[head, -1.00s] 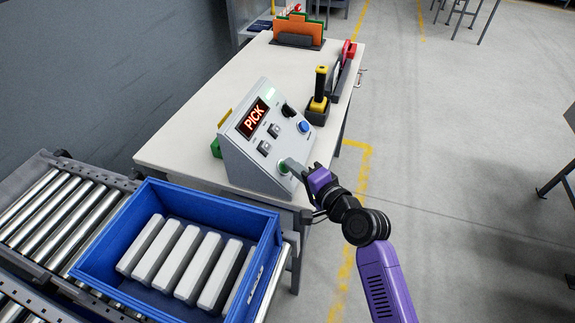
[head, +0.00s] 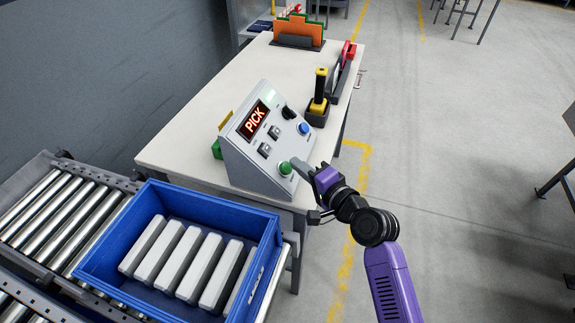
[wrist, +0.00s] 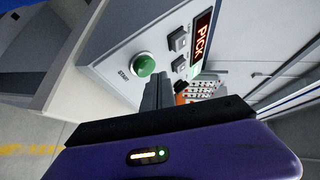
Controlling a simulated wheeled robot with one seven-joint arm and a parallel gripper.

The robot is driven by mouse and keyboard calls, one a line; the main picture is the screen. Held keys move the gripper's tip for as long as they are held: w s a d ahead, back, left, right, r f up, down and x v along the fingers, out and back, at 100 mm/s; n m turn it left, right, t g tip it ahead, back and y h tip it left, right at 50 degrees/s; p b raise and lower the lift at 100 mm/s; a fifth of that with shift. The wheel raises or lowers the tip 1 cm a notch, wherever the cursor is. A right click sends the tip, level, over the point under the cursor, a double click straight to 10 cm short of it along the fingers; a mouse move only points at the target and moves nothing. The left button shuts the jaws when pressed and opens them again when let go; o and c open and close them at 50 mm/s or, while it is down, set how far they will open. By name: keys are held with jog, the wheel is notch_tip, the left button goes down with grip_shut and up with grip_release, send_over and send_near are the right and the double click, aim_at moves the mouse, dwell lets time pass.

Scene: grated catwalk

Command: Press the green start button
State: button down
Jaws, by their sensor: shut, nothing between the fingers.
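The green start button (head: 285,168) sits at the lower right corner of the grey control box's sloped face (head: 240,152). It is round and uncovered in the head view, and it also shows in the wrist view (wrist: 144,65) beside the word START. My gripper (head: 296,160) is shut and empty, with its grey fingertips just right of the button. In the wrist view the fingertips (wrist: 158,78) are close beside the button and do not cover it. Whether a small gap lies between them and the panel is hard to tell.
The box has a red PICK display (head: 254,120), grey push buttons, a black knob (head: 289,112) and a blue button (head: 304,128). A black and yellow tool (head: 319,95) stands behind it on the table. A blue crate (head: 180,193) of grey bars is at the front left.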

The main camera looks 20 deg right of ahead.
dwell(0.3)
jog(key=s+d+r+p, duration=0.2)
jog(key=d+r, duration=0.1)
jog(key=shift+r, duration=0.25)
dwell(0.3)
dwell(0.7)
